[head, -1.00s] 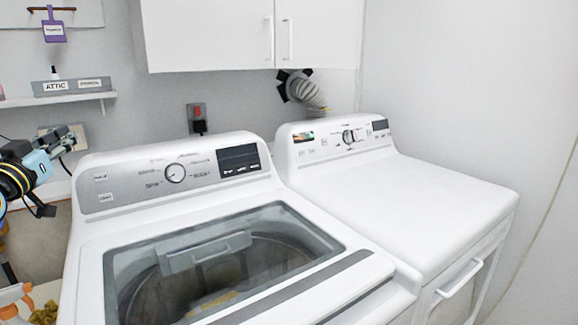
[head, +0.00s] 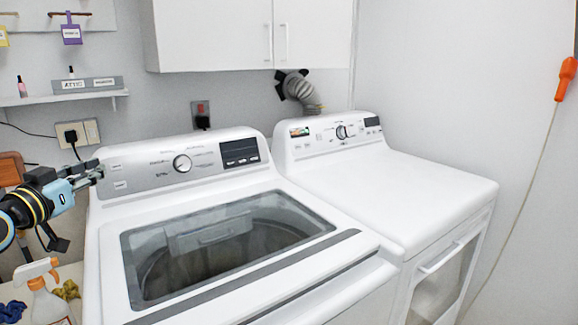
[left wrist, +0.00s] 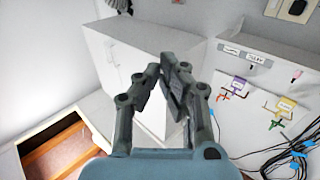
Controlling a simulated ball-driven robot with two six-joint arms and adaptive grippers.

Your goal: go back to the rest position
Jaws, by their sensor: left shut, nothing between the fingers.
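My left gripper (head: 92,172) shows at the left of the head view, beside the left end of the washer's control panel. Its dark fingers are closed together with nothing between them. In the left wrist view the left gripper (left wrist: 166,75) fills the middle, fingertips together, with wall cabinets and a shelf behind. My right gripper is in neither view.
A white washer (head: 365,262) with a glass lid and a white dryer (head: 430,185) stand side by side. A spray bottle (head: 48,305) stands at lower left. A shelf (head: 60,98), wall outlet (head: 72,134) and cabinets (head: 215,40) are on the wall. An orange-handled item (head: 566,78) hangs at right.

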